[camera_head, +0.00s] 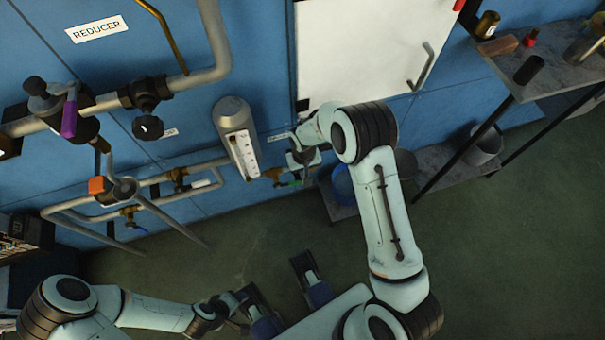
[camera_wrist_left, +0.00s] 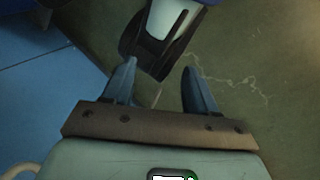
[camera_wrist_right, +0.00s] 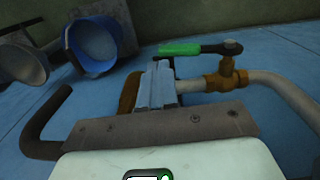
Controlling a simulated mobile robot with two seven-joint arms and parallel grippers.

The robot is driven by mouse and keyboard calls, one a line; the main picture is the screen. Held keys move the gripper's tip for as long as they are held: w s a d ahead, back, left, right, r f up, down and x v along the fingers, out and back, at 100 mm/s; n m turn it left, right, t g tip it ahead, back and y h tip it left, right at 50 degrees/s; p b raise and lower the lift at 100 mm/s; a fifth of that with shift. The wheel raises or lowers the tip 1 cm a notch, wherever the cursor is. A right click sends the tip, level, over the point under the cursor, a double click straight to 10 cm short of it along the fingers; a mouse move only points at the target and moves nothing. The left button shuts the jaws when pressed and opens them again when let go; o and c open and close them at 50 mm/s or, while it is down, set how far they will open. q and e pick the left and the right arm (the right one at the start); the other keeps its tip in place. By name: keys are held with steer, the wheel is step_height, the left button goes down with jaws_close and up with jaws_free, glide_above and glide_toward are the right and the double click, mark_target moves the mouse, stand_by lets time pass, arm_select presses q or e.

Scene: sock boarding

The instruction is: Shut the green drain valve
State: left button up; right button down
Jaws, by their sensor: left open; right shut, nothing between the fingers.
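The green drain valve has a green lever (camera_wrist_right: 185,48) on a brass body (camera_wrist_right: 226,75) in the right wrist view. The lever runs from the brass stem toward the left, roughly in line with the pipe stub below it. In the head view the green lever (camera_head: 291,183) shows small at the pipe's end, partly hidden by my arm. My right gripper (camera_wrist_right: 160,68) is shut and empty, its fingertips just below the lever's free end in the picture; I cannot tell if they touch. My left gripper (camera_wrist_left: 159,68) is open and empty, low over the floor, far from the valve.
A grey cylinder with a scale (camera_head: 238,135) stands beside the valve. A blue-handled valve (camera_head: 132,220) and a purple-handled valve (camera_head: 69,115) are on pipes at left. A blue bucket (camera_wrist_right: 95,42) sits on a low shelf. The floor is open.

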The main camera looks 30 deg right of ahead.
arm_select(q)
steer(key=s+r, duration=0.1)
steer(key=s+d+r+g+p, duration=0.1)
steer(key=shift+s+r, duration=0.3)
steer(key=shift+s, duration=0.1)
arm_select(e)
steer(key=d+r, duration=0.3)
steer(key=r, duration=0.7)
steer(key=shift+s, duration=0.4)
